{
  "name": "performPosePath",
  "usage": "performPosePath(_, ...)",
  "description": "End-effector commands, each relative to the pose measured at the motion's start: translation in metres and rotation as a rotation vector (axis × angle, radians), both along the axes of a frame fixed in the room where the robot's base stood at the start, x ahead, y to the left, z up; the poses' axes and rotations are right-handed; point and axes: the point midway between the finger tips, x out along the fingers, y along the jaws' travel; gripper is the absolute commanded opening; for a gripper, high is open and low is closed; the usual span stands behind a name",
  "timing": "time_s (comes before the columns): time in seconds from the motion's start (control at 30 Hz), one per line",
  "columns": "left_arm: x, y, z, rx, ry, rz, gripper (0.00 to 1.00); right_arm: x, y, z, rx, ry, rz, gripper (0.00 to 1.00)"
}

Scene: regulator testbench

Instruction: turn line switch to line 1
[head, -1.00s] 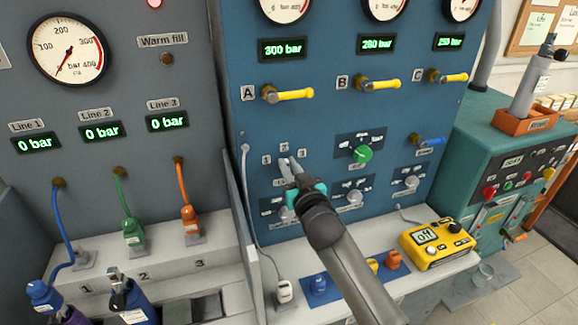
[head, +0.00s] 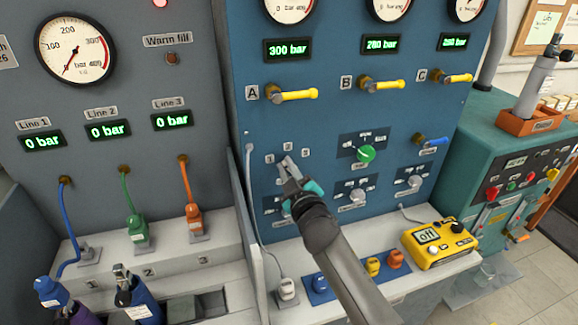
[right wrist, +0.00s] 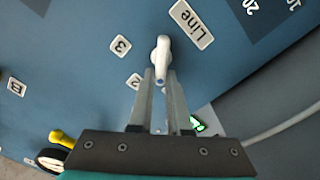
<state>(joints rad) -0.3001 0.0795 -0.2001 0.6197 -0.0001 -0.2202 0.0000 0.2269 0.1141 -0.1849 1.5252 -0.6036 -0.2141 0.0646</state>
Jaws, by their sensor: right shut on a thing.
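The line switch is a small white lever knob (right wrist: 161,55) on the blue panel, seen in the right wrist view. Its blue-marked tip points toward my right gripper (right wrist: 162,80), which is shut on it. Label 3 (right wrist: 120,46) is left of the knob and label 2 (right wrist: 134,81) is at its lower left. Label 1 is hidden there. In the head view my right gripper (head: 286,166) is at the panel just below label 1 (head: 269,158), label 2 (head: 287,146) and label 3 (head: 305,153), and it hides the knob. My left gripper is out of view.
Yellow valve handle A (head: 293,94) is above the switch. A green knob (head: 365,154) is to its right. A yellow meter (head: 438,243) and an orange plug (head: 395,259) lie on the ledge below. A grey cable (head: 250,190) hangs left of the gripper.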

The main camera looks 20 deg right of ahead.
Motion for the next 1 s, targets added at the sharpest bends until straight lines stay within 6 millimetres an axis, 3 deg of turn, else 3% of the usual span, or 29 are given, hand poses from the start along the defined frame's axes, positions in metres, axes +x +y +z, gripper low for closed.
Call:
performPosePath(0.43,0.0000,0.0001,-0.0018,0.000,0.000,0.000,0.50,-0.0001,0.0044,-0.0056,-0.302,-0.009,0.000,0.00)
performPosePath(1.0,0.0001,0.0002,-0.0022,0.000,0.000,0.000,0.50,-0.0002,0.0051,-0.0070,-0.386,-0.012,0.000,0.00)
